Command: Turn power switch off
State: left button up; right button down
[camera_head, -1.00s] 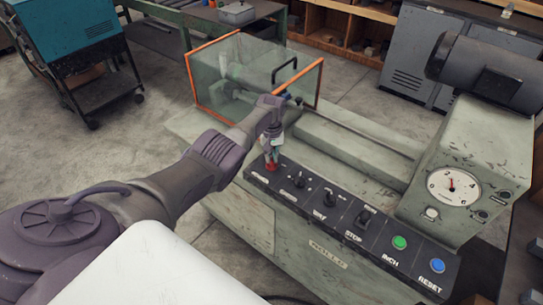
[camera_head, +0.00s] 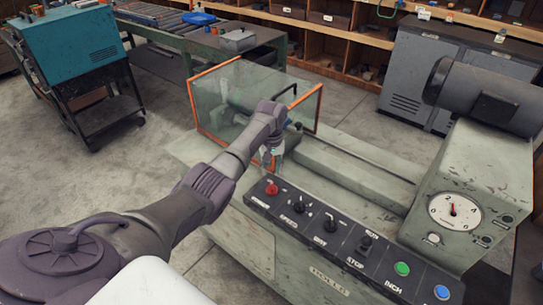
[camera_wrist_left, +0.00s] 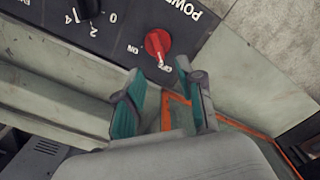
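My right gripper is not in view.
The black panel (camera_head: 340,238) also carries dark knobs, a RUN/STOP switch, a green button (camera_head: 402,268) and a blue button (camera_head: 442,292). An orange-framed clear guard (camera_head: 225,95) stands behind my left gripper. A gauge (camera_head: 454,211) is at the right.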

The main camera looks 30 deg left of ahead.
aim_at(272, 183)
pick_arm(q)
notch_tip(272, 183, up, 6)
jog(key=shift+f, duration=0.15)
dwell(0.5)
